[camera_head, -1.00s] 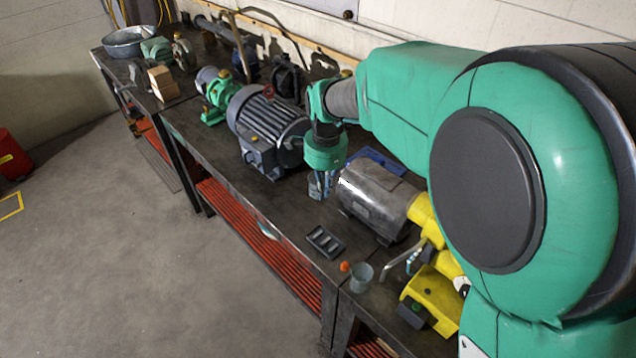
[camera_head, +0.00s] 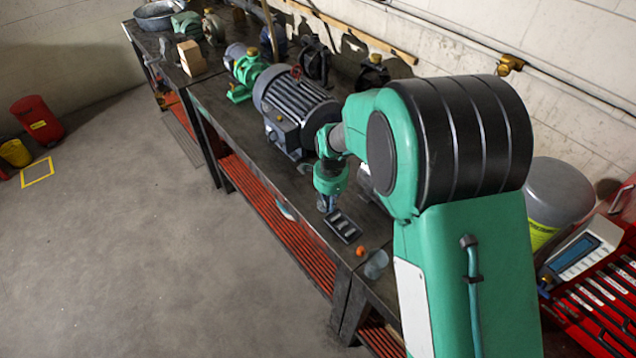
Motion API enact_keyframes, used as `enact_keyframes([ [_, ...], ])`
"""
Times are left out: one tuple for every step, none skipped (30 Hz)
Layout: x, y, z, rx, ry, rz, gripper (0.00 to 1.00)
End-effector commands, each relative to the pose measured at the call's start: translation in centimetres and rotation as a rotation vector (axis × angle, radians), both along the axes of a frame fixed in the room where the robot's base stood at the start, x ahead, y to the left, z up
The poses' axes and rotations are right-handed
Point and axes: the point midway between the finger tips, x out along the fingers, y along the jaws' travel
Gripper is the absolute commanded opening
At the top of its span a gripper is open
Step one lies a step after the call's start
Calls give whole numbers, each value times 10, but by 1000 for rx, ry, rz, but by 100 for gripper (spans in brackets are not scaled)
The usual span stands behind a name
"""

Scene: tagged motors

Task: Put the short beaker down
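A small translucent grey beaker (camera_head: 376,264) stands upright on the dark bench near its front edge, beside a small orange object (camera_head: 360,250). I cannot tell whether this is the short beaker. My gripper (camera_head: 326,204) points down over the bench, just left of and behind a dark slotted tray (camera_head: 342,225). It is apart from the standing beaker. Its fingers are small and partly covered by my green wrist. I cannot tell whether they are open or hold anything.
A large grey motor (camera_head: 294,105) stands behind and left of my gripper. A green pump (camera_head: 243,75) and a wooden block (camera_head: 192,58) are farther left. My arm hides the bench to the right. A red tool case (camera_head: 600,300) is at the far right.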

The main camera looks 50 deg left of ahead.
Motion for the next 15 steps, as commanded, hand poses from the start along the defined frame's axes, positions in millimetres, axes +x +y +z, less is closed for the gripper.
enact_keyframes([
  [0,0,-4,0,0,0,0],
  [0,0,-6,0,0,0,0],
  [0,0,-8,0,0,0,0],
  [0,0,-9,0,0,0,0],
  [0,0,-10,0,0,0,0],
  [0,0,-10,1,0,0,0],
  [0,0,-10,1,0,0,0],
  [0,0,-10,1,0,0,0],
  [0,0,-10,1,0,0,0],
  [0,0,-10,1,0,0,0],
  [0,0,-10,1,0,0,0],
  [0,0,-10,1,0,0,0],
  [0,0,-10,1,0,0,0],
  [0,0,-10,1,0,0,0],
  [0,0,-10,1,0,0,0],
])
